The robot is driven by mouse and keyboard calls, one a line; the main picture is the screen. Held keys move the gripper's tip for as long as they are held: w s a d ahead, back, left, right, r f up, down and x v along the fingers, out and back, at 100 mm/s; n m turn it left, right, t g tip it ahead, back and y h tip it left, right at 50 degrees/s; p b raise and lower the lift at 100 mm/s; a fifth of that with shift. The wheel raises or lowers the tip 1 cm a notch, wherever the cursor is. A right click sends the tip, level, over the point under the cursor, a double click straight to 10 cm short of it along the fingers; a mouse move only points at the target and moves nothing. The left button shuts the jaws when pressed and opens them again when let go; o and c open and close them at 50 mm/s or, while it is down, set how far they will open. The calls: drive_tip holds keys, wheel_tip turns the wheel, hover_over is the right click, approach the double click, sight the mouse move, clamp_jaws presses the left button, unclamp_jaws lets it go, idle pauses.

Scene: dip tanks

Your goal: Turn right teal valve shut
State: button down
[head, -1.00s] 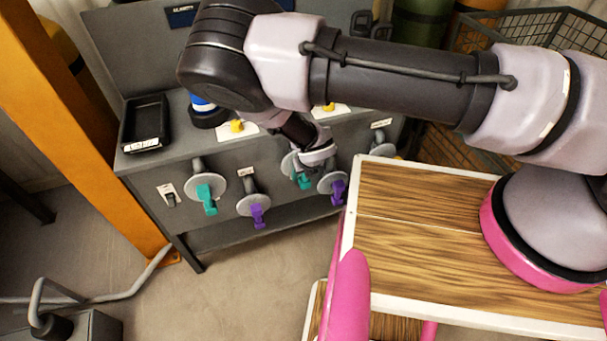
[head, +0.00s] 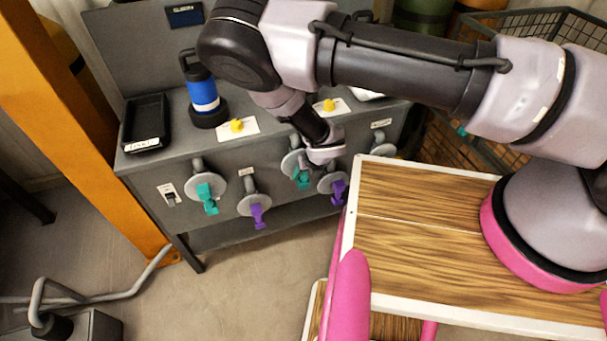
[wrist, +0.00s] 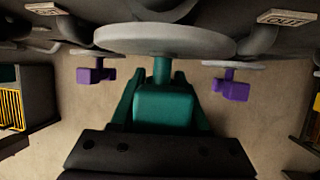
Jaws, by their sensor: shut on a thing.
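The right teal valve (head: 301,178) is on the front of the grey tank bench, its handle pointing down below a round grey disc. In the wrist view its teal handle (wrist: 163,108) fills the middle, directly ahead of the black gripper body. My gripper (wrist: 164,95) is shut on this handle, with a finger on each side. In the head view my wrist comes down over the disc and hides part of it; the fingertips are hard to make out there. The left teal valve (head: 207,198) also has its handle down, tilted slightly.
Purple valves (head: 257,213) and (head: 338,190) flank the right teal valve closely; both also show in the wrist view. A blue canister (head: 204,98), a black tray (head: 147,123) and yellow knobs (head: 236,126) are on the bench. An orange post (head: 85,125) stands left.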

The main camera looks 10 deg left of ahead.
drive_tip(key=m+g+y, duration=0.1)
drive_tip(key=y, duration=0.2)
drive_tip(key=shift+w+g, duration=0.1)
drive_tip(key=shift+g, duration=0.2)
drive_tip(key=g+y, duration=0.1)
drive_tip(key=y, duration=0.1)
drive_tip(key=m+y, duration=0.1)
drive_tip(key=y, duration=0.1)
drive_tip(key=shift+a+r+g, duration=0.15)
drive_tip(key=shift+g, duration=0.25)
drive_tip(key=y, duration=0.1)
drive_tip(key=g+y, duration=0.1)
drive_tip(key=m+y, duration=0.1)
drive_tip(key=shift+s+a+r+y, duration=0.15)
drive_tip(key=shift+s+r+y, duration=0.05)
drive_tip(key=shift+s+y, duration=0.1)
drive_tip(key=shift+a+r+m+g+y, duration=0.15)
drive_tip(key=shift+m+g+y, duration=0.2)
drive_tip(key=shift+y, duration=0.5)
drive_tip(key=shift+d+r+m+g+y, duration=0.1)
drive_tip(key=shift+m+g+y, duration=0.2)
drive_tip(key=shift+y, duration=0.55)
drive_tip(key=shift+s+a, duration=0.1)
drive_tip(key=c, duration=0.7)
unclamp_jaws()
